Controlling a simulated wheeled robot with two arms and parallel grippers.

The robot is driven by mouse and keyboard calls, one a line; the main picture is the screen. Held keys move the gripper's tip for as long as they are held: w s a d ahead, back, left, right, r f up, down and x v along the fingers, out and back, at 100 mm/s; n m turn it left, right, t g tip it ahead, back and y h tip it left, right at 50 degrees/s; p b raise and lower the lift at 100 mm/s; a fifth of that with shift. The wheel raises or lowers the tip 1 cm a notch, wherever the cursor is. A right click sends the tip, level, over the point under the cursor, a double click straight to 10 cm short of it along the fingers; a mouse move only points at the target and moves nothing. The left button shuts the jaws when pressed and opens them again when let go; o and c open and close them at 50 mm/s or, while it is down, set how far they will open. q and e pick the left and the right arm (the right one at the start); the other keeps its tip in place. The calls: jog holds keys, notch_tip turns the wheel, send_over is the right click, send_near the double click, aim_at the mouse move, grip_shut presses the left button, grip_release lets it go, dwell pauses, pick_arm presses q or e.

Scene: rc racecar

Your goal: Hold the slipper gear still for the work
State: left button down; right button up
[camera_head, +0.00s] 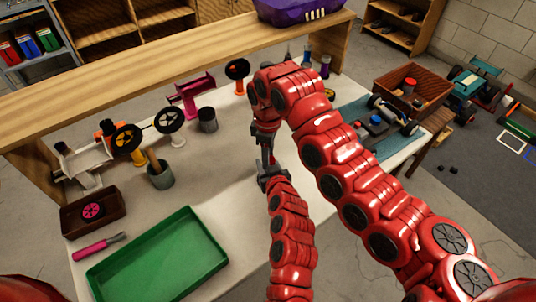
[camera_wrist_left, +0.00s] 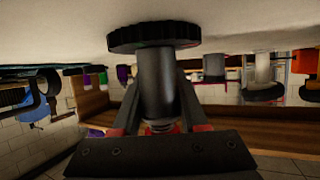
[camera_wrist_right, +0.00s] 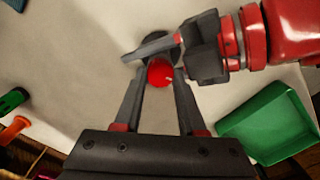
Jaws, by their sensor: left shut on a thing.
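The slipper gear shows in the left wrist view as a dark toothed disc (camera_wrist_left: 153,37) with a thick dark cylinder (camera_wrist_left: 158,85). The disc is against the pale tabletop. My left gripper (camera_wrist_left: 155,98) is shut on the cylinder; in the head view it (camera_head: 268,177) is low over the table. My right gripper (camera_head: 266,135) points down just above it. In the right wrist view a round red piece (camera_wrist_right: 160,72) lies between the right fingertips (camera_wrist_right: 164,72); I cannot tell whether they grip it.
A green tray (camera_head: 160,262) lies at the front left, with a pink-handled tool (camera_head: 92,248) and a brown box (camera_head: 75,217) beside it. A blue mat (camera_head: 362,122) holds car parts at right.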

jog(key=o, duration=0.5)
jog(key=shift+c, duration=0.2)
